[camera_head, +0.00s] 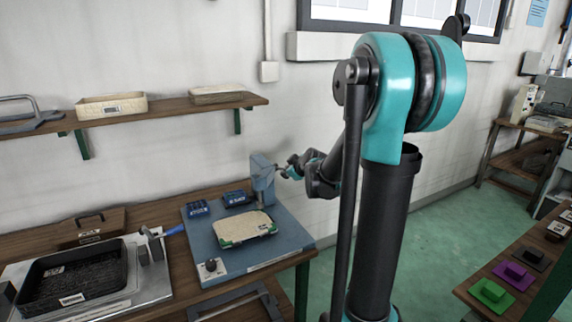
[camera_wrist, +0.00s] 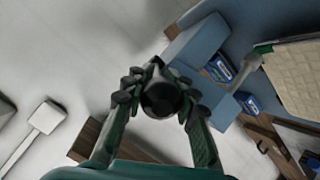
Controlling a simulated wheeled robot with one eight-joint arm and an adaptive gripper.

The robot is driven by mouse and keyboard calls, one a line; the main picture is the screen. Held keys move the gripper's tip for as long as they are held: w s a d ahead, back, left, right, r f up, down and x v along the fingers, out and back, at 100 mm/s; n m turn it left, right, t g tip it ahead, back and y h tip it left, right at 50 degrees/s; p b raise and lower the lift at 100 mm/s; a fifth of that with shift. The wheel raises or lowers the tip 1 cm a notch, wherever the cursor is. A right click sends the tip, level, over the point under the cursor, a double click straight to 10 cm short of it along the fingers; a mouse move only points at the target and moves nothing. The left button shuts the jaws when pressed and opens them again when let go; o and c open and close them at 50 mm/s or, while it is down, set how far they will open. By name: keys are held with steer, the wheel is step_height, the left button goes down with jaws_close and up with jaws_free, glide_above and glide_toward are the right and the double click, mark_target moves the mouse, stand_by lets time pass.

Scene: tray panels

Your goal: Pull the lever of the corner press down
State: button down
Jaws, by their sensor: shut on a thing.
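The corner press has a blue-grey column (camera_head: 263,180) at the back right of a flat blue-grey base (camera_head: 285,236). A beige panel with green edges (camera_head: 243,226) lies on that base in front of the column; it also shows in the wrist view (camera_wrist: 298,80). My gripper (camera_head: 284,171) is at the upper right side of the column. In the wrist view its two fingers are closed around the round black knob of the lever (camera_wrist: 160,99). The rest of the lever is mostly hidden behind the knob and fingers.
Blue boxes (camera_head: 238,198) stand left of the column. A black tray (camera_head: 75,275) sits on a metal fixture at the left. A wall shelf (camera_head: 170,108) carries a beige tray (camera_head: 111,106). The wall is close behind the press; open floor lies right.

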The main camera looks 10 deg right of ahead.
step_height(320, 180, down, 6)
steer(key=shift+s, duration=0.25)
steer(key=shift+a, duration=0.1)
stand_by(1.3)
steer(key=c, duration=1.2)
jaws_free()
steer(key=shift+w+f, duration=0.1)
steer(key=shift+o, duration=0.2)
steer(key=v, duration=1.2)
